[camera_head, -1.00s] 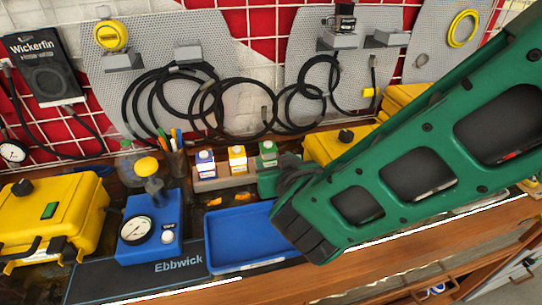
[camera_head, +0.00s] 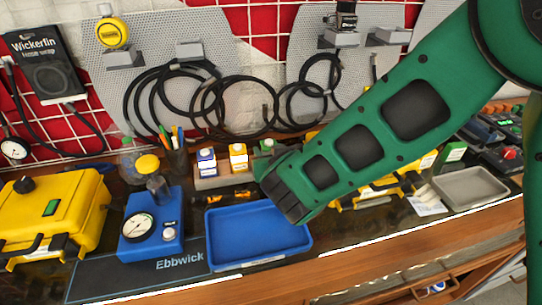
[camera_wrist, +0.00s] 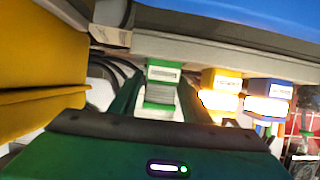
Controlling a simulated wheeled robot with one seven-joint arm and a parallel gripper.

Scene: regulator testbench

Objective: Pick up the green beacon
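The green beacon (camera_wrist: 162,74), a small green block with a white label, shows in the wrist view ahead of my gripper. In the head view only a bit of green (camera_head: 267,144) shows at its place at the right end of the rack, mostly behind my wrist. My gripper (camera_wrist: 160,103) is open, with a dark green finger on either side of the beacon's line. I cannot tell whether the fingers touch it. In the head view the fingers are hidden behind my arm.
Blue (camera_head: 206,160) and yellow (camera_head: 238,157) beacons stand beside it in the rack (camera_head: 210,183). A blue tray (camera_head: 255,262) lies in front. The blue gauge unit (camera_head: 150,235) and yellow case (camera_head: 75,207) stand left. A grey tray (camera_head: 468,187) lies right.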

